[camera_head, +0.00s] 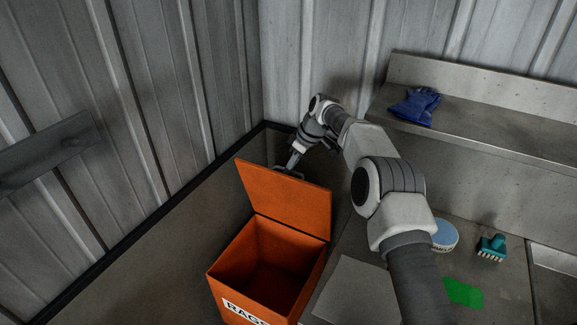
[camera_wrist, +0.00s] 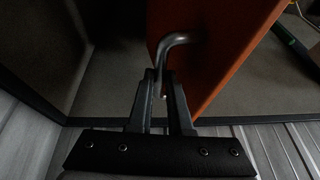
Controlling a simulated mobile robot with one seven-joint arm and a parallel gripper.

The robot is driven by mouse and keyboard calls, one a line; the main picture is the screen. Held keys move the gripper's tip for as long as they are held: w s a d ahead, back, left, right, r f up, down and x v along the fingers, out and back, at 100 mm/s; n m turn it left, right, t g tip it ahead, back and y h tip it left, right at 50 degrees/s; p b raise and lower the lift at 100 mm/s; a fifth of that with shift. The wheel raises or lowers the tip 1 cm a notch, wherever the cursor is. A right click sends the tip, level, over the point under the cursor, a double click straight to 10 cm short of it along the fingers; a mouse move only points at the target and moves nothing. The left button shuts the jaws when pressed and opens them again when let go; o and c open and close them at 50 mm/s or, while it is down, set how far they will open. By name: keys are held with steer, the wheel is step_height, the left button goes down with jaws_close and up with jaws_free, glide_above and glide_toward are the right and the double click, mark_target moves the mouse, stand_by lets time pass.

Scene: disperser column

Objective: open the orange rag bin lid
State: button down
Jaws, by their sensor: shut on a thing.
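The orange rag bin (camera_head: 310,268) stands on the floor at the lower middle of the head view, with part of a "RAGS" label on its front. Its lid (camera_head: 285,198) is raised on the far side, tilted up, and the empty-looking inside shows. My gripper (camera_head: 294,160) is behind the lid's top edge. In the wrist view the lid (camera_wrist: 225,55) fills the upper middle, and a bent grey metal handle (camera_wrist: 177,39) sticks out from it. My gripper (camera_wrist: 162,90) is shut on this handle.
A bench (camera_head: 510,285) on the right holds a round blue-and-white container (camera_head: 444,236), a teal brush (camera_head: 492,247) and a green patch (camera_head: 463,292). A blue glove (camera_head: 416,105) lies on the shelf (camera_head: 500,126) above. Corrugated walls close off the left and back.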

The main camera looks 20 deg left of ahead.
steer(key=shift+d+f, duration=0.3)
steer(key=shift+f, duration=0.35)
steer(key=c, duration=1)
jaws_free()
steer(key=shift+o, duration=0.8)
steer(key=shift+w+a, duration=0.1)
steer(key=shift+r, duration=0.45)
steer(key=v, duration=1.1)
steer(key=shift+r, duration=0.25)
